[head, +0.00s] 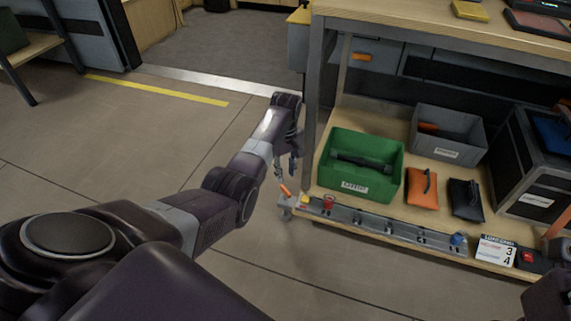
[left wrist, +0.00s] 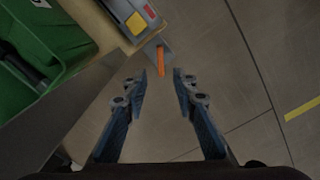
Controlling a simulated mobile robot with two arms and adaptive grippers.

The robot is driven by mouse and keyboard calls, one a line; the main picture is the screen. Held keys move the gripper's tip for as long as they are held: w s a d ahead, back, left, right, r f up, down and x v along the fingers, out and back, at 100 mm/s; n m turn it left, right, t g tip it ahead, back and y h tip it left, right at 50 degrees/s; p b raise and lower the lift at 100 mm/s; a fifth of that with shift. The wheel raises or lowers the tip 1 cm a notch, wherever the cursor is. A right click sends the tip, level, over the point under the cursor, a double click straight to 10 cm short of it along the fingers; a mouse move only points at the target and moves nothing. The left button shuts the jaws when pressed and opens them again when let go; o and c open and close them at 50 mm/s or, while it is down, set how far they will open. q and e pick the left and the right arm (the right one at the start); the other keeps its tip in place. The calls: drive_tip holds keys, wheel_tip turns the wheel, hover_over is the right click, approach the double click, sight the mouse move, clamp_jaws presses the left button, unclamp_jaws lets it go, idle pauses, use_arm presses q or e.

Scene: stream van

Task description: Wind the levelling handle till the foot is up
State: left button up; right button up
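The levelling handle shows as a small orange grip (head: 286,191) at the front left corner of the workbench's lower shelf. It also shows in the left wrist view (left wrist: 161,62), beside a grey bracket. A grey caster-like part (head: 285,212) sits below it near the floor; I cannot tell how high the foot stands. My left gripper (head: 283,172) is just above the handle, pointing down. In the left wrist view its two fingers (left wrist: 161,80) are apart, with the orange grip beyond and between their tips, not held.
The bench leg (head: 312,110) stands close to the right of my left gripper. The lower shelf holds a green crate (head: 336,183), a grey bin (head: 480,131), orange (head: 421,195) and black pouches (head: 466,202), and a front rail (head: 390,229). The floor to the left is clear.

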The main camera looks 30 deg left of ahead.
use_arm(q)
drive_tip(key=shift+r, duration=1.9)
drive_tip(key=shift+f, duration=0.1)
